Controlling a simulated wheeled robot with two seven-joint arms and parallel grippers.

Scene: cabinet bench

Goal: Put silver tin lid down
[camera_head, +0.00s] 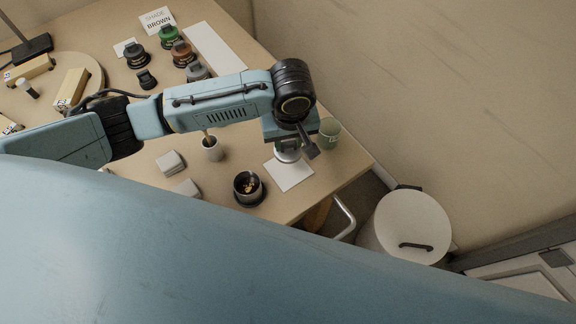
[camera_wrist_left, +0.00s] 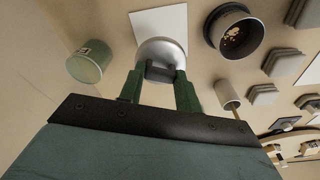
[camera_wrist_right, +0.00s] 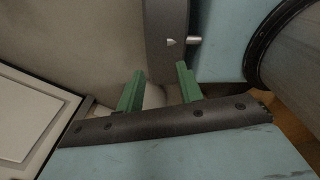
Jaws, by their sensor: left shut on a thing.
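The silver tin lid (camera_wrist_left: 161,50) is round and shiny, with a dark block-like knob. My left gripper (camera_wrist_left: 160,80) is shut on that knob. In the head view the lid (camera_head: 287,157) shows under the gripper, over the white sheet (camera_head: 297,177) near the table's right corner. I cannot tell whether the lid touches the sheet. An open black tin (camera_head: 249,190) with golden bits inside stands to the left of the sheet; it also shows in the left wrist view (camera_wrist_left: 231,45). My right gripper (camera_wrist_right: 160,92) is open and empty in its wrist view.
A green cup (camera_head: 329,132) stands close behind the sheet, near the table edge. A pale cup (camera_head: 212,150) with a stick and several grey blocks (camera_head: 171,162) stand left. Several jars (camera_head: 169,37) are farther back. A lidded white bin (camera_head: 412,225) stands beyond the table.

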